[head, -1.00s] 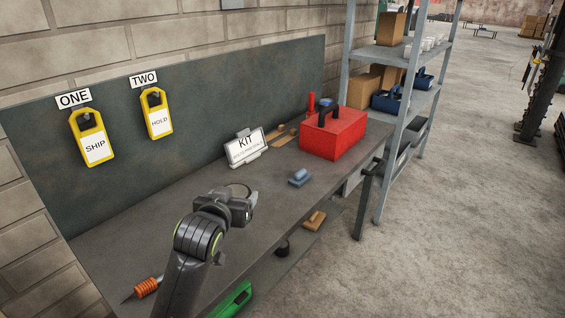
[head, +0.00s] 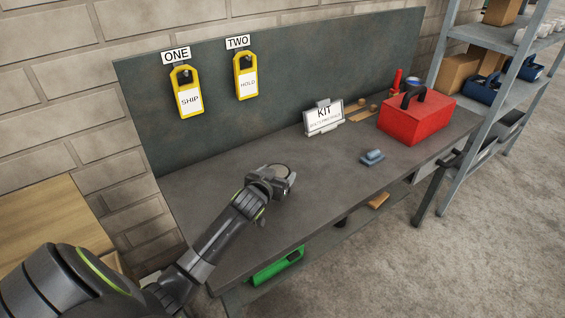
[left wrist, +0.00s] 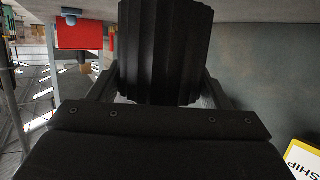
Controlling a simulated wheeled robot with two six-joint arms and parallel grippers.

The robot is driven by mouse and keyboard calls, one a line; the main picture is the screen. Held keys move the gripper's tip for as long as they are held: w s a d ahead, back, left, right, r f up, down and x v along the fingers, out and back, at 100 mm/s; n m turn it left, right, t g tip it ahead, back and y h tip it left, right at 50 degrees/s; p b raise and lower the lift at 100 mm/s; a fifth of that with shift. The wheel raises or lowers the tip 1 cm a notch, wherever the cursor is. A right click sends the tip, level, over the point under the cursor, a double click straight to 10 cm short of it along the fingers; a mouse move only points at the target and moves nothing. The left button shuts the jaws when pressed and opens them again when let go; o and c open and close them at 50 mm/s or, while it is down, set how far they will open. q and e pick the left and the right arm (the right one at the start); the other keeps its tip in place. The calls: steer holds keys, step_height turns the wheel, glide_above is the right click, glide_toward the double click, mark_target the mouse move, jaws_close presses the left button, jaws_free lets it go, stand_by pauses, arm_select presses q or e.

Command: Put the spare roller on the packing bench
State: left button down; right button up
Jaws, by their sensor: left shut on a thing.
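The spare roller, a dark ribbed cylinder (left wrist: 165,50), is held in my left gripper (head: 284,182). In the left wrist view it fills the space between the two fingers. In the head view its round dark end with a pale rim (head: 281,170) shows at the gripper. I cannot tell whether the roller touches the bench top. My right gripper is not in view.
Yellow tags SHIP (head: 188,97) and HOLD (head: 246,80) hang on the backboard. A shelf rack (head: 470,95) stands right. The bench middle is clear.

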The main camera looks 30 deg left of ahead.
arm_select(q)
steer(key=shift+w+f, duration=0.1)
steer(key=shift+f, duration=1.7)
steer(key=shift+d, duration=0.1)
steer(key=c, duration=0.6)
jaws_free()
steer(key=shift+f, duration=0.3)
steer(key=o, duration=0.4)
steer(key=shift+s+r, duration=0.1)
steer(key=shift+s, duration=0.1)
steer(key=shift+o, duration=0.2)
steer(key=b+v, duration=0.1)
steer(key=v, duration=1.1)
